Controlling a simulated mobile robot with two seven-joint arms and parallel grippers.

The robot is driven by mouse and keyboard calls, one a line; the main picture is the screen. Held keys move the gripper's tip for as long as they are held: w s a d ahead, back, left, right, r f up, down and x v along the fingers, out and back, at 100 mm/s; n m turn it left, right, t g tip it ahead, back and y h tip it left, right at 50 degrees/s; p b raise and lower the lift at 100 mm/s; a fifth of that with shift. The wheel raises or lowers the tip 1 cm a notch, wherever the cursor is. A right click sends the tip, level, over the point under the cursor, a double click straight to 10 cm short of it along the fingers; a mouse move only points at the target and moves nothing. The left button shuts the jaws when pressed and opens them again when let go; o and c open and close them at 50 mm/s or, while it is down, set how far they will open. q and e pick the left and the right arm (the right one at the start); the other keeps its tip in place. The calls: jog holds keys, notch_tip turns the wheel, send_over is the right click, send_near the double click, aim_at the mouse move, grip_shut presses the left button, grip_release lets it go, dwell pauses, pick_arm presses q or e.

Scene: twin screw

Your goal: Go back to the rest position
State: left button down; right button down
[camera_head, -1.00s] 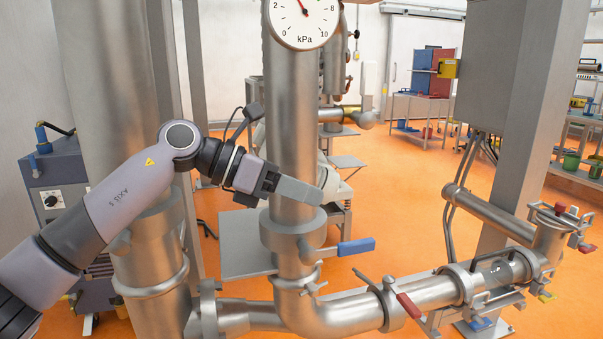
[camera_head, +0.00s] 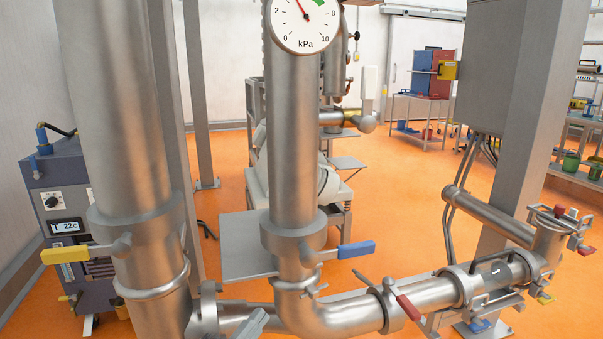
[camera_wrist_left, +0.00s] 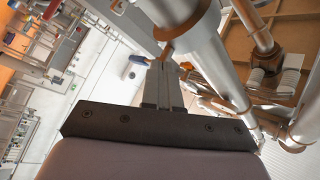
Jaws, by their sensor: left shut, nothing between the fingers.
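My left gripper (camera_head: 254,322) shows only as a grey fingertip part at the bottom edge of the head view, in front of the lower horizontal pipe. The rest of my left arm is out of that view. In the left wrist view the two fingers (camera_wrist_left: 163,84) lie together, shut and empty. A steel pipe shows beyond them there, tilted in the picture. I cannot tell the exact gap between fingers and pipe. My right gripper is in neither view.
A thick steel pipe (camera_head: 118,110) with a yellow-handled valve (camera_head: 78,253) stands at left. The middle pipe (camera_head: 292,130) carries a pressure gauge (camera_head: 304,22) and a blue handle (camera_head: 356,249). A red-handled valve (camera_head: 408,307) is at lower right. Orange floor (camera_head: 405,215) lies open behind.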

pick_arm(q)
jog(key=s+a+f+n+g+y, duration=0.3)
jog(key=s+a+f+n, duration=0.3)
jog(key=s+f, duration=0.4)
jog(key=s+a+f+n+g+y, duration=0.4)
jog(key=s+a+f+n+y, duration=0.2)
jog(key=s+f, duration=0.5)
jog(key=f+n, duration=0.2)
jog(key=shift+s+n+y, duration=0.25)
jog(key=shift+n+y, duration=0.05)
